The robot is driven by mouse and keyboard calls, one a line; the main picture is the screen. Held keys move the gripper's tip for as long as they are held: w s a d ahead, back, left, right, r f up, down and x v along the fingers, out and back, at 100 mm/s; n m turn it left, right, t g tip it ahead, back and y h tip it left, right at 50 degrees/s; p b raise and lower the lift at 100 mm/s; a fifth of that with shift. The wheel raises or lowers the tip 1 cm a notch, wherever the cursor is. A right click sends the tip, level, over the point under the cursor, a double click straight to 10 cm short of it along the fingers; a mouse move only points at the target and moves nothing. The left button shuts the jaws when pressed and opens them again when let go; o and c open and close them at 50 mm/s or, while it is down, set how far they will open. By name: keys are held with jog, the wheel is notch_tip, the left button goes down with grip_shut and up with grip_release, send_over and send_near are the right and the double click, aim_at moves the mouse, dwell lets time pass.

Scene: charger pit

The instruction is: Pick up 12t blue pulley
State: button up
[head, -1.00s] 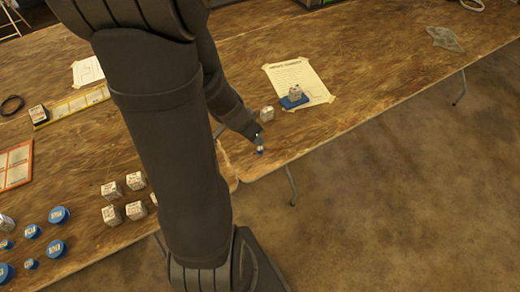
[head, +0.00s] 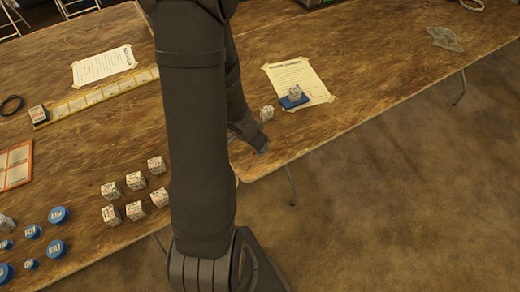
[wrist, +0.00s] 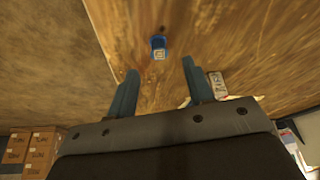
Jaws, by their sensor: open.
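A small blue piece with a pale, lettered top (wrist: 158,48) stands on the table near its edge in the wrist view. It looks like the blue pulley, but its label is too small to read. My gripper (wrist: 160,65) is open and empty, with one finger to each side of the line to the piece. The piece lies a little beyond the fingertips, apart from them. In the head view my arm hides most of the gripper, and a bit of blue shows at its tip near the front table edge.
Several blue round pieces (head: 58,215) lie at the lower left. The table drops off to the floor beside my gripper.

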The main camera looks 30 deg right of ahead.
notch_tip(320, 180, down, 2)
jog(key=shift+d+f, duration=0.1)
jog(key=shift+d, duration=0.05)
jog(key=shift+x, duration=1)
jog(key=shift+w, duration=0.1)
grip_shut()
